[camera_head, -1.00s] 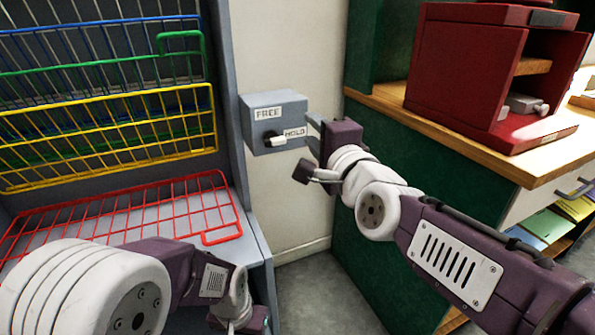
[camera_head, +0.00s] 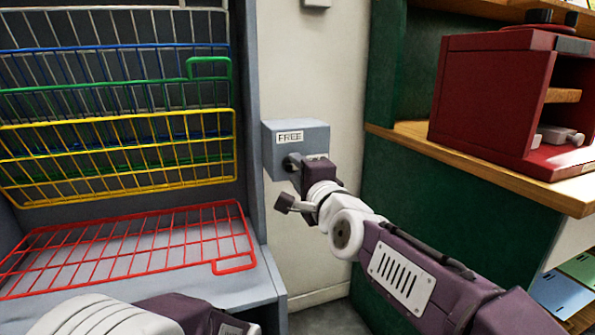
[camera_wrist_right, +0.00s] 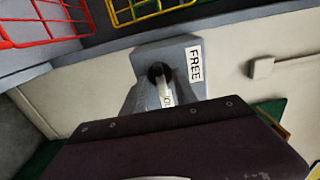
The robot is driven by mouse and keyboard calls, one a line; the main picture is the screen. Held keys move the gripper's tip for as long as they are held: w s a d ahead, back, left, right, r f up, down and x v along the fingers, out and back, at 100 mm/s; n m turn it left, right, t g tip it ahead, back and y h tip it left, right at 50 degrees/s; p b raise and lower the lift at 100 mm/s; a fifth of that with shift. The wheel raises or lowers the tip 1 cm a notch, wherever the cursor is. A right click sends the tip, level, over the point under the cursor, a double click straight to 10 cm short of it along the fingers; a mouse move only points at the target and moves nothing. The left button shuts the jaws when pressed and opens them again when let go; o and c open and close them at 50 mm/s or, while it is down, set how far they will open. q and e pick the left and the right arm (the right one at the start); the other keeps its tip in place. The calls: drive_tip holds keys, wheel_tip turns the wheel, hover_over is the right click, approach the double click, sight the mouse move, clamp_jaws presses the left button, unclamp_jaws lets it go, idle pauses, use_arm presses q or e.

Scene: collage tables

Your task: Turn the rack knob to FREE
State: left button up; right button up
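A grey box (camera_head: 312,136) is fixed at the wall beside the rack (camera_head: 245,225) and carries a white FREE label (camera_head: 290,137). Its dark round knob (camera_head: 291,162) is partly hidden by my right gripper (camera_head: 306,167). In the right wrist view, the knob's dark hub (camera_wrist_right: 159,72) has a white pointer (camera_wrist_right: 165,91) directed toward my gripper, away from the FREE label (camera_wrist_right: 195,63). The right gripper's grey fingers (camera_wrist_right: 163,98) stand on either side of the pointer, with a narrow gap; contact is unclear. My left gripper is out of frame.
The rack holds coloured wire shelves, including a yellow one (camera_head: 120,160) and a red one (camera_head: 130,250). A red cabinet (camera_head: 485,95) stands on a wooden counter (camera_head: 470,160) at right. A small wall box (camera_wrist_right: 263,67) shows in the wrist view.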

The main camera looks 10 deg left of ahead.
drive_tip(key=shift+w+a, duration=0.1)
drive_tip(key=shift+w, duration=0.1)
clamp_jaws()
drive_tip(key=shift+n, duration=0.3)
drive_tip(key=n+p, duration=0.1)
drive_tip(key=n, duration=0.2)
drive_tip(key=shift+n, duration=0.4)
drive_tip(key=n+p, duration=0.2)
drive_tip(key=n, duration=0.2)
drive_tip(key=n+p, duration=0.2)
drive_tip(key=n, duration=0.3)
drive_tip(key=shift+n+p, duration=0.35)
drive_tip(key=shift+n, duration=0.05)
drive_tip(key=shift+n+p, duration=0.65)
drive_tip(key=shift+n, duration=1.15)
